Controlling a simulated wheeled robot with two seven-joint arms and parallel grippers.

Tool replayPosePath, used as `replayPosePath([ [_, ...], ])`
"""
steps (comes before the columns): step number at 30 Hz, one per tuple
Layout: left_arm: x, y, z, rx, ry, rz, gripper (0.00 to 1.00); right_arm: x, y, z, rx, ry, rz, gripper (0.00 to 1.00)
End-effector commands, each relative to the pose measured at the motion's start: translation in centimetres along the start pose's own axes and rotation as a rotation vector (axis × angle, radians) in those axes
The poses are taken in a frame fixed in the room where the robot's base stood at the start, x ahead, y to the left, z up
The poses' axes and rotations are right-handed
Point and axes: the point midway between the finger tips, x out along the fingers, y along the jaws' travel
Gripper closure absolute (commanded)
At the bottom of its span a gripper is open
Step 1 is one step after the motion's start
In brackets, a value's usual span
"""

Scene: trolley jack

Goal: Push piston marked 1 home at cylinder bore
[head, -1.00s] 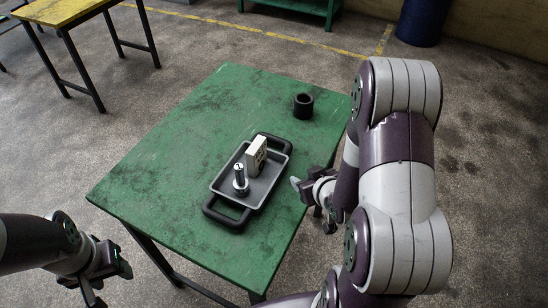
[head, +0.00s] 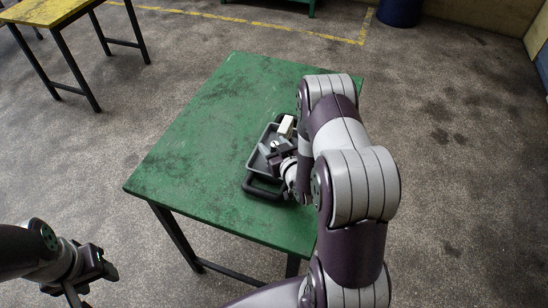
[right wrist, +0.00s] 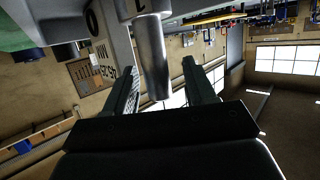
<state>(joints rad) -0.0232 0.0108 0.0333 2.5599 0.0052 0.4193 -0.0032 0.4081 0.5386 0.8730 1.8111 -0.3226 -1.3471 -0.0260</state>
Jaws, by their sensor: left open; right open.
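The piston (right wrist: 154,55) is a bare metal stem with a wider marked head at the top edge of the right wrist view. Its stem shows between the two fingers of my right gripper (right wrist: 160,68), which are open and apart from it. In the head view my right gripper (head: 274,152) is over the dark tray (head: 250,165) and mostly hides the piston. The black cylinder seen earlier is hidden behind my right arm. My left gripper (head: 92,272) is open and empty, off the table at the lower left.
A pale block (head: 287,126) with printed markings stands in the tray beside the piston; it also shows in the right wrist view (right wrist: 100,45). The green table (head: 190,150) is clear on its left. A yellow table (head: 40,10) stands at the back left.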

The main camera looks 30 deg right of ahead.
Motion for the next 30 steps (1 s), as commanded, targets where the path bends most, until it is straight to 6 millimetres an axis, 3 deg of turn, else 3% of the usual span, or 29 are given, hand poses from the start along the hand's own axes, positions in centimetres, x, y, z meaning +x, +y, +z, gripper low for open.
replayPosePath([
  [5, 0.0, 0.0, 0.0, 0.000, 0.000, 0.000, 0.48, 0.1, 0.0, 0.0, 0.000, 0.000, 0.000, 0.45],
  [10, 0.0, 0.0, 0.0, 0.000, 0.000, 0.000, 0.48, 0.1, 0.0, 0.0, 0.000, 0.000, 0.000, 0.97],
  [11, 0.0, 0.0, 0.0, 0.000, 0.000, 0.000, 0.48, 0.0, 0.0, 0.0, 0.000, 0.000, 0.000, 1.00],
  [23, 0.0, 0.0, 0.0, 0.000, 0.000, 0.000, 0.48, -0.1, 0.1, -0.7, -0.002, 0.005, 0.001, 1.00],
  [30, 0.2, 0.0, 0.0, 0.000, 0.000, 0.000, 0.48, -1.5, 0.1, -5.3, -0.004, 0.011, 0.001, 1.00],
])
